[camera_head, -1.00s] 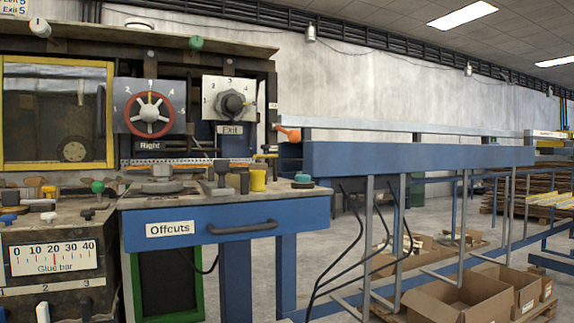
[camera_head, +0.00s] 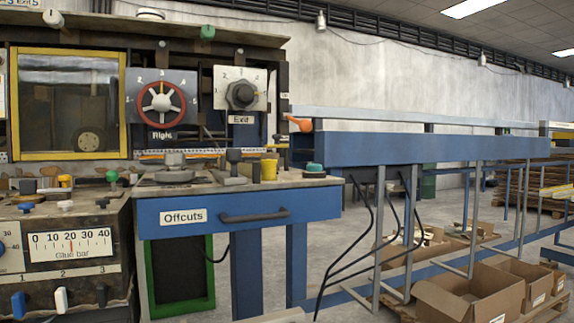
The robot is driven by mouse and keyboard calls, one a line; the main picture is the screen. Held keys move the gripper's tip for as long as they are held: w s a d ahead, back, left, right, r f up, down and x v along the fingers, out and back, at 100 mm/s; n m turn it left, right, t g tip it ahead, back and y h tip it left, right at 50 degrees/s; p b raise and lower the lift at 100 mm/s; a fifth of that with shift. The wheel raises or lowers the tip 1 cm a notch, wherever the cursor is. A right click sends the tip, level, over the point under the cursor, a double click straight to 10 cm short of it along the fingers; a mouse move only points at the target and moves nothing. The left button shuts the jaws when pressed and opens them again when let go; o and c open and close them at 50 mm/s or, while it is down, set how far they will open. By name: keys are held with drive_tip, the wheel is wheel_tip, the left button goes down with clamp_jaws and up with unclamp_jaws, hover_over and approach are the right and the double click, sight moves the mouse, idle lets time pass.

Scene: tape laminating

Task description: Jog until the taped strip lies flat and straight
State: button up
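The laminating machine's front fills the left half of the head view. It has a red-rimmed wheel marked Right (camera_head: 160,102), a dark knob marked Exit (camera_head: 241,95) and a yellow-framed window (camera_head: 68,104). A narrow strip with scale-like marks (camera_head: 190,154) runs below the two dials; I cannot tell whether it is a ruler or tape. No taped strip can be clearly made out. A green button (camera_head: 112,176) stands on the left panel. The Glue bar scale (camera_head: 70,245) has its red mark near 20. My gripper is not in view.
A blue Offcuts drawer (camera_head: 240,213) with a dark handle juts out below the machine. A long blue outfeed rail (camera_head: 430,149) on grey legs runs right. Open cardboard boxes (camera_head: 470,300) and hanging black cables (camera_head: 345,265) are below it. Bare floor shows between drawer and boxes.

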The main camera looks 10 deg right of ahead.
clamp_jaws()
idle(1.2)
